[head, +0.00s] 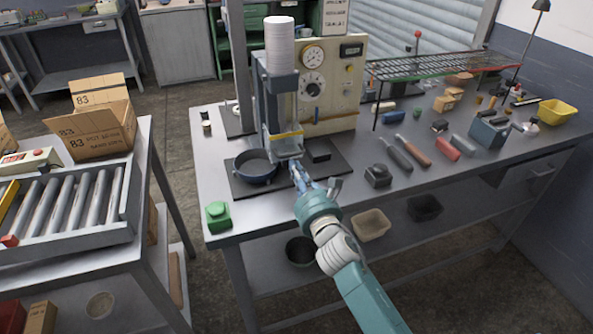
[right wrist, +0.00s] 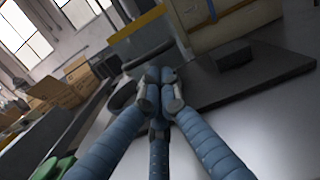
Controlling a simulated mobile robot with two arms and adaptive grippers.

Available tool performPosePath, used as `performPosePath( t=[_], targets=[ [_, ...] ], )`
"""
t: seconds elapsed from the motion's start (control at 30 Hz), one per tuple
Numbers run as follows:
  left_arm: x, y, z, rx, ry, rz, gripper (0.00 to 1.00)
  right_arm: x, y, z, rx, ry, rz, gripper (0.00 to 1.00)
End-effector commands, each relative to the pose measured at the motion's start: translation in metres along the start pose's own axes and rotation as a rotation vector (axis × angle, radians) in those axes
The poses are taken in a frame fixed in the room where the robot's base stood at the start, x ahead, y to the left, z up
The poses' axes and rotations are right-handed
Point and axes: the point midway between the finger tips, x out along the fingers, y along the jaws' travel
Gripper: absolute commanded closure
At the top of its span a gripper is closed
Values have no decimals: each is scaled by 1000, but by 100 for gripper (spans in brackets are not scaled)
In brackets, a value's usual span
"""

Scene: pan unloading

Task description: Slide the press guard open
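The press (head: 270,95) stands on a dark base plate (head: 325,160) on the steel bench. Its guard (head: 287,140) is at the front of the press, with a yellow band across it. In the right wrist view the guard (right wrist: 138,42) shows its yellow band just beyond the fingertips. My right gripper (head: 299,178) reaches up to the front of the guard from below. In the right wrist view its blue fingers (right wrist: 160,88) come together at the tips. I see nothing clearly held between them, and contact with the guard is unclear. My left gripper is out of view.
A dark blue pan (head: 257,166) sits left of the gripper on the plate. A green button box (head: 217,216) is at the bench's front left corner. Hand tools (head: 412,150) and a wire rack (head: 440,65) are to the right. A roller conveyor (head: 70,205) stands left.

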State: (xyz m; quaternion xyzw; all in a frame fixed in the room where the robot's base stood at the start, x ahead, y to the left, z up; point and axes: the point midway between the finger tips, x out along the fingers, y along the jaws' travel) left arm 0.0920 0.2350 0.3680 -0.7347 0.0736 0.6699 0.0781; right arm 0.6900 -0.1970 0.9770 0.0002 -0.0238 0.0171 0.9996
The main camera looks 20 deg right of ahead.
Motion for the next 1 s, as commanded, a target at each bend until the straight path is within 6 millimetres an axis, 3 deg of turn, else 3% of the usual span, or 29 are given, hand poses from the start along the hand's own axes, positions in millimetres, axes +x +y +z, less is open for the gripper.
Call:
performPosePath(
  t=[0.17, 0.4, 0.53, 0.7, 1.0],
  targets=[
    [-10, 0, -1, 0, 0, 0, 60, 0, 0, 12, -1, -1, 1, 100],
    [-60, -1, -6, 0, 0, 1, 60, 4, 0, 70, -3, -8, 2, 100],
    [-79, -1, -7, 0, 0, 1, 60, 5, -1, 91, -2, -7, 1, 100],
    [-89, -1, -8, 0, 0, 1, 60, 6, 0, 101, -1, -6, 1, 100],
    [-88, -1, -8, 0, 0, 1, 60, 6, -1, 101, 0, -7, 0, 100]
  ],
)
